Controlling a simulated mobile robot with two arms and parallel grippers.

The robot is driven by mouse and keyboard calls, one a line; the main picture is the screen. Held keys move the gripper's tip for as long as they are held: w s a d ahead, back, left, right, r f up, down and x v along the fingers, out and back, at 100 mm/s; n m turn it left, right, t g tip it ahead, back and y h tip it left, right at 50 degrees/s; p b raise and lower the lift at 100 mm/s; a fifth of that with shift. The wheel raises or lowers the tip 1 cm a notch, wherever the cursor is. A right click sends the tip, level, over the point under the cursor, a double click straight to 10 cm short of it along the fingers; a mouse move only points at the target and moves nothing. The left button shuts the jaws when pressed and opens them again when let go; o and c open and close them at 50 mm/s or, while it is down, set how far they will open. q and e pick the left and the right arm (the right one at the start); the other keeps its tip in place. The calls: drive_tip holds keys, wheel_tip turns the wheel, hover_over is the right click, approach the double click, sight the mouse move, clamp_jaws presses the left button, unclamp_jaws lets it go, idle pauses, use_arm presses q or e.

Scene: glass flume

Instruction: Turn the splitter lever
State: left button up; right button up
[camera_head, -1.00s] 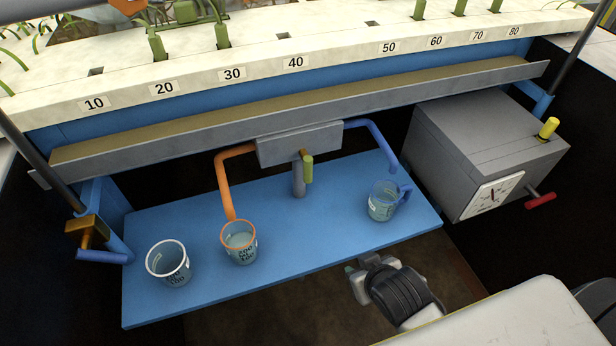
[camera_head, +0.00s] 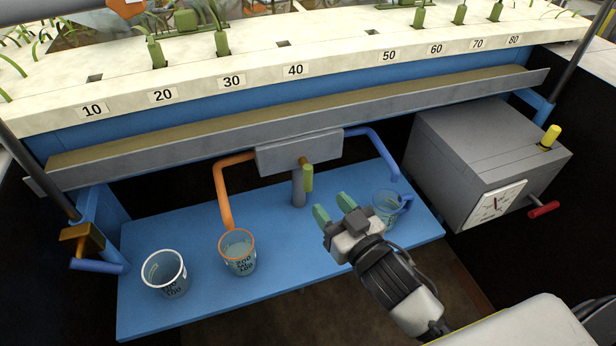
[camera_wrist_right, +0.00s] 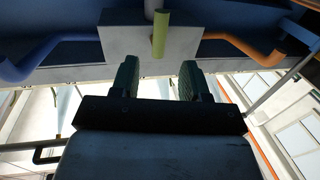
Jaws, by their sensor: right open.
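The splitter lever is a short yellow-green handle (camera_head: 308,178) on the front of the grey splitter box (camera_head: 298,153). It hangs down, close to vertical, beside a grey vertical post. An orange pipe (camera_head: 222,190) leaves the box on the left and a blue pipe (camera_head: 378,146) on the right. My right gripper (camera_head: 333,208) is open and empty, a little below and right of the lever, above the blue shelf. In the right wrist view the lever (camera_wrist_right: 159,34) shows ahead of the two green fingers (camera_wrist_right: 159,80), apart from them. My left gripper is not in view.
On the blue shelf (camera_head: 200,225) stand a white-rimmed beaker (camera_head: 166,275), an orange-rimmed beaker (camera_head: 238,253) under the orange pipe, and a blue beaker (camera_head: 388,207) partly behind my right gripper. A grey box with a dial (camera_head: 470,160) stands at the right.

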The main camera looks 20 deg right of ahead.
sight(311, 182)
drive_tip(key=x, duration=0.9)
drive_tip(key=shift+w, duration=0.1)
drive_tip(key=c, duration=0.7)
clamp_jaws()
drive_tip(key=shift+r, duration=0.1)
